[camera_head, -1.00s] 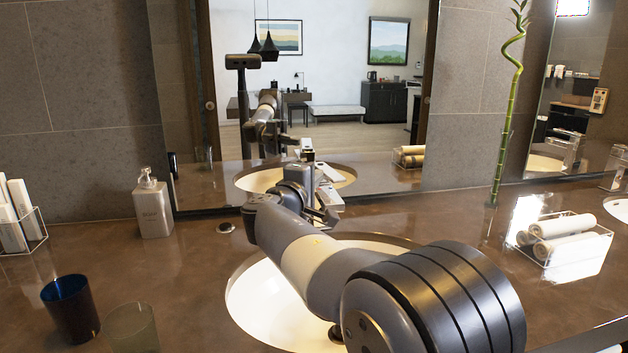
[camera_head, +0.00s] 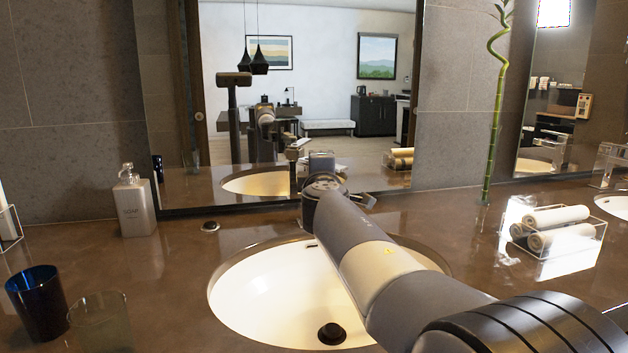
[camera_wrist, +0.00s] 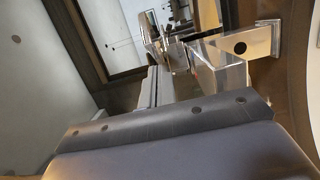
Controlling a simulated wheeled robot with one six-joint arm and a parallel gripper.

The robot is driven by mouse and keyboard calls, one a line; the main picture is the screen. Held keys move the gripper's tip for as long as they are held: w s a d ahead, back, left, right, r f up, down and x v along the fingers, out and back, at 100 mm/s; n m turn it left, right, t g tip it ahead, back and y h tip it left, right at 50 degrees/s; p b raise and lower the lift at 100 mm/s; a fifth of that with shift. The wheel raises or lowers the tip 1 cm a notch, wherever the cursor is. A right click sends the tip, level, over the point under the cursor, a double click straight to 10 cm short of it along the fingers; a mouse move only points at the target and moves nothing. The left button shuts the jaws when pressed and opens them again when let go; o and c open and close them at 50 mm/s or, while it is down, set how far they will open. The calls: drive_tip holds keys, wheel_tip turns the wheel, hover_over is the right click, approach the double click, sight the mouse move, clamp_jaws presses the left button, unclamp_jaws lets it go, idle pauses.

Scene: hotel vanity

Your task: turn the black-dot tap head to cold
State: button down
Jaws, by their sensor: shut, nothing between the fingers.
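The tap head is a chrome block with a black dot (camera_wrist: 240,47), at the upper right of the wrist view. More chrome of the tap (camera_wrist: 218,78) lies below it. My gripper (camera_wrist: 160,75) is shut and empty, its fingers pointing up the picture just left of the chrome. I cannot tell whether a finger touches the tap. In the head view my wrist hides most of the tap and the fingers behind the near basin (camera_head: 260,300). A bit of bright metal (camera_head: 366,200) shows right of my wrist.
A soap bottle (camera_head: 136,205) stands left of the basin; a blue cup (camera_head: 38,302) and a clear glass (camera_head: 100,322) are at the front left. A clear tray of rolled towels (camera_head: 555,232) is on the right. The mirror (camera_head: 230,120) rises close behind the tap.

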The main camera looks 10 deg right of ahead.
drive_tip(key=shift+d+y, duration=0.3)
drive_tip(key=shift+d, duration=0.25)
drive_tip(key=shift+w+d, duration=0.1)
drive_tip(key=shift+d, duration=0.1)
drive_tip(key=shift+a, duration=0.15)
drive_tip(key=s+a, duration=0.1)
drive_tip(key=s, duration=0.1)
drive_tip(key=s+a+b, duration=0.1)
drive_tip(key=a, duration=0.1)
drive_tip(key=shift+s+a, duration=0.15)
drive_tip(key=shift+s, duration=0.2)
drive_tip(key=s, duration=0.9)
drive_tip(key=shift+a, duration=0.25)
drive_tip(key=shift+w, duration=0.1)
